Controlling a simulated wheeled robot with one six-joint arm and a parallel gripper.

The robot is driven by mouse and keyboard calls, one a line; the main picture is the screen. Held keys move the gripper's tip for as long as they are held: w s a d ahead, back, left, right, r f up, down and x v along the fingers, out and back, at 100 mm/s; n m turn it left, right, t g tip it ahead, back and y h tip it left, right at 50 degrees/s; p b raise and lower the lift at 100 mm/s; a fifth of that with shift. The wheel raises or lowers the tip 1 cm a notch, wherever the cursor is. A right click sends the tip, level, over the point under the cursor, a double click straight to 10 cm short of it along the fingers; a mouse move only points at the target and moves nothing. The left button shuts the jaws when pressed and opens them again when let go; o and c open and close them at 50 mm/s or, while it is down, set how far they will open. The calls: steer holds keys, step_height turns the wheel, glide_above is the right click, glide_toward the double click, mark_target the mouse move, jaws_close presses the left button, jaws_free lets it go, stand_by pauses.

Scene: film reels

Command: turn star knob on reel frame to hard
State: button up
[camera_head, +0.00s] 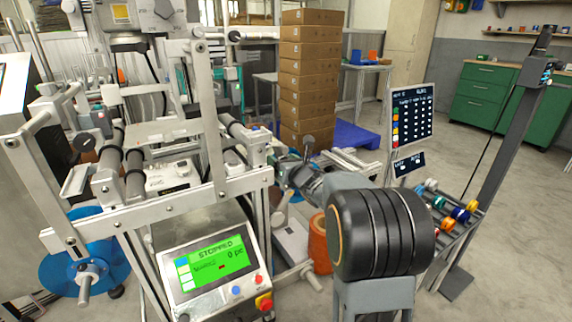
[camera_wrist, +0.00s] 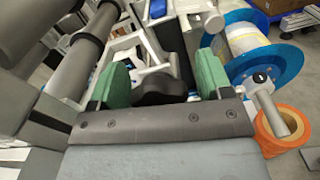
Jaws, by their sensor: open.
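My gripper (camera_wrist: 163,68) is open, its two green pads apart, in the wrist view. A dark, rounded, lobed knob (camera_wrist: 162,91) shows between the pads; it looks like the star knob, but its markings are not visible. I cannot tell whether either pad touches it. In the head view my gripper (camera_head: 281,166) is at the right side of the metal reel frame (camera_head: 200,187), and the arm hides part of that area. A black round knob (camera_head: 308,142) on a short stem shows just above the gripper there.
The control panel (camera_head: 216,257) below reads STOPPED. A blue-flanged reel (camera_wrist: 283,62) with white film and an orange roll (camera_wrist: 297,142) lie to the right in the wrist view. Stacked cartons (camera_head: 307,80) and a rack of coloured rolls (camera_head: 462,214) stand farther off.

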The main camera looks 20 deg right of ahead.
steer(key=s+d+p, duration=0.1)
steer(key=s, duration=1.2)
steer(key=shift+s+d+p, duration=0.3)
steer(key=shift+s+p, duration=0.05)
steer(key=shift+p, duration=0.05)
